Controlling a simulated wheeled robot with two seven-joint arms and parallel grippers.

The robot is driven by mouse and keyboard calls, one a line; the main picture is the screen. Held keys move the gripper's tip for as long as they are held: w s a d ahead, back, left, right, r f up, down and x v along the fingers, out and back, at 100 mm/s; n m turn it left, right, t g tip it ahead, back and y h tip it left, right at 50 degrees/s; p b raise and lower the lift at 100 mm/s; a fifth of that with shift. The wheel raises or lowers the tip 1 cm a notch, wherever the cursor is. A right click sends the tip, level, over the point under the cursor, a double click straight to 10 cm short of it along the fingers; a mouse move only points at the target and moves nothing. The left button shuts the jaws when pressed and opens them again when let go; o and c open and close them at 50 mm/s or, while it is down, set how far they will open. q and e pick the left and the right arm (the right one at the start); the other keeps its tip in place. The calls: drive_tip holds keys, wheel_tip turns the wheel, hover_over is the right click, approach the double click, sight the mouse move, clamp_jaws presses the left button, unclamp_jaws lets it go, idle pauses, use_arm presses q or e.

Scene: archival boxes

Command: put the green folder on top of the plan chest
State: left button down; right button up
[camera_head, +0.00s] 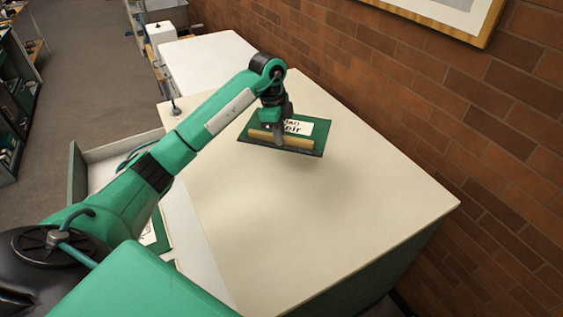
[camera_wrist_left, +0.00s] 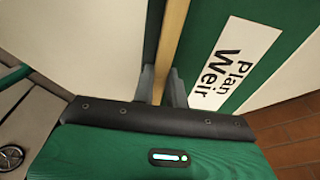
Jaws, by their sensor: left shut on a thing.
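The green folder (camera_head: 322,130) has a white label and a pale wooden strip along one edge. In the left wrist view the label on the folder (camera_wrist_left: 205,35) reads "Plan Weir". My left gripper (camera_head: 278,131) is shut on the folder's wooden strip; its fingers (camera_wrist_left: 160,88) stand on either side of the strip in the wrist view. The folder is over the far part of the plan chest's pale top (camera_head: 340,215). A soft shadow beneath suggests a small gap, but contact is hard to tell. My right gripper is not in view.
An open drawer (camera_head: 105,150) sticks out at the chest's left side, with another green item with a white label (camera_head: 160,232) in it, partly hidden by my arm. A brick wall (camera_head: 440,110) runs along the right. The near part of the chest top is clear.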

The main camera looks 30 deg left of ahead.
use_arm(q)
drive_tip(key=p, duration=0.2)
hover_over(282, 176)
drive_tip(key=f, duration=0.8)
drive_tip(key=shift+a+f, duration=0.25)
drive_tip(key=shift+a, duration=0.1)
wheel_tip(282, 176, down, 4)
drive_tip(key=shift+r+p, duration=0.2)
drive_tip(key=shift+p, duration=0.15)
drive_tip(key=shift+f, duration=0.5)
drive_tip(key=c, duration=1.4)
unclamp_jaws()
drive_tip(key=shift+r, duration=0.1)
